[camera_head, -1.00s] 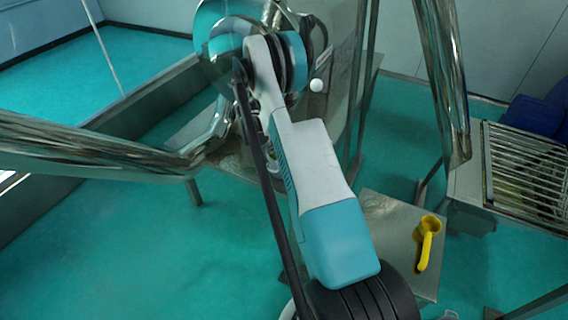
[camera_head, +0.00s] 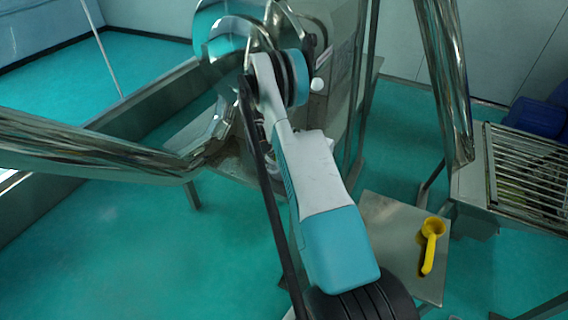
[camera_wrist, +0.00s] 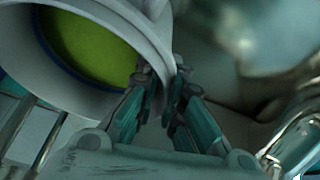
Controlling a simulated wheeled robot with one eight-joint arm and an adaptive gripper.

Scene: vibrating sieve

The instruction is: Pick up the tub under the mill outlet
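The tub (camera_wrist: 157,38) is pale grey-white and round, with yellow-green contents showing inside. It fills the upper left of the wrist view and is cut off by the frame. My gripper (camera_wrist: 166,88) has one finger on the inner side of the tub's rim and one on the outer side, with the wall pinched between the tips. In the head view my own arm hides the gripper, and I cannot make out the tub there. Whether the tub rests on a support cannot be told.
Shiny metal machinery (camera_head: 345,75) stands behind my arm. Thick steel tubes (camera_head: 448,80) flank it. A yellow scoop (camera_head: 432,228) lies on a metal plate (camera_head: 385,220) at the lower right. A slatted metal tray (camera_head: 530,170) is at the right. Open green floor (camera_head: 100,250) lies left.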

